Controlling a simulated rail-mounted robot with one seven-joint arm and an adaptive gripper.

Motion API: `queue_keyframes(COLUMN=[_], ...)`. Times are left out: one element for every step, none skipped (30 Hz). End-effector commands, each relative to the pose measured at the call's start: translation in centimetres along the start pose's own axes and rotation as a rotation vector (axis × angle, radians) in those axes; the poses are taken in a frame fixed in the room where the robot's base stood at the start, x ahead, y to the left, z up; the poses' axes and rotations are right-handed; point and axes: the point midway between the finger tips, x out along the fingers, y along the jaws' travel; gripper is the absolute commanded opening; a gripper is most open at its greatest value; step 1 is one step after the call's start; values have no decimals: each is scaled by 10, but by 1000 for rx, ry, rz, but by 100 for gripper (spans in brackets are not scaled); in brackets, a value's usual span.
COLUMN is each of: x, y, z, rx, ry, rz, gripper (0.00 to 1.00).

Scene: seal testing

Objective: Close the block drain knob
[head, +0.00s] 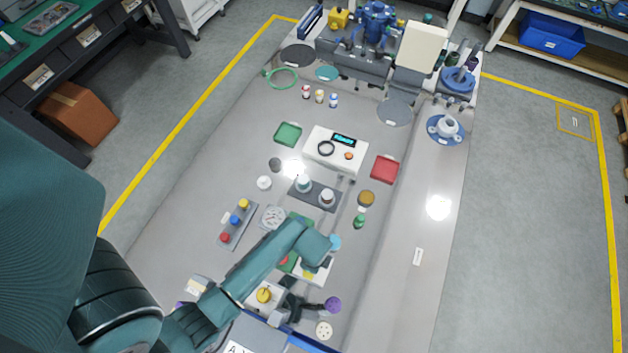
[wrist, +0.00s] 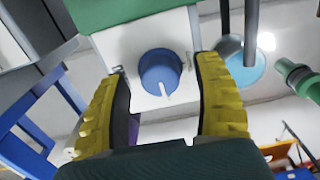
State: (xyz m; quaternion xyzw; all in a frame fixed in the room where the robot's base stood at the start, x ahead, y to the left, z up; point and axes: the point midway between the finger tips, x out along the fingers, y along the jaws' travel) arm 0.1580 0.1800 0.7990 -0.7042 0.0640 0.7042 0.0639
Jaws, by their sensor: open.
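In the wrist view a round blue knob (wrist: 160,72) with a white pointer line sits on the front of a white block (wrist: 122,52). The pointer runs towards the lower part of the picture. My gripper (wrist: 163,66) is open, with one yellow ribbed finger on each side of the knob. A gap shows between the knob and each finger, so it holds nothing. In the head view my arm covers much of this area, and I cannot make out the blue knob clearly there.
In the wrist view a green fitting (wrist: 300,80) and a light blue disc (wrist: 245,70) lie right of the fingers, and a blue frame (wrist: 30,120) stands left. In the head view a purple knob (head: 332,304) is near my arm. The bench's right side is mostly clear.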

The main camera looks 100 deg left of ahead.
Motion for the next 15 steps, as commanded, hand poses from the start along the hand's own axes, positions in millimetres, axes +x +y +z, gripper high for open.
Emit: queue_keyframes(x=[2, 3, 3, 3, 3, 3, 3, 3, 3, 3, 3, 3, 3, 3, 3], y=[0, 0, 0, 0, 0, 0, 0, 0, 0, 0, 0, 0, 0, 0, 0], z=[0, 0, 0, 0, 0, 0, 0, 0, 0, 0, 0, 0, 0, 0, 0], rx=[0, 0, 0, 0, 0, 0, 0, 0, 0, 0, 0, 0, 0, 0, 0], ry=[0, 0, 0, 0, 0, 0, 0, 0, 0, 0, 0, 0, 0, 0, 0], rz=[-1, -1, -1, -1, -1, -1, -1, -1, -1, -1, -1, -1, -1, 0, 0], gripper=[67, 67, 67, 67, 67, 67, 67, 67, 64, 58, 52, 45, 39, 33, 26])
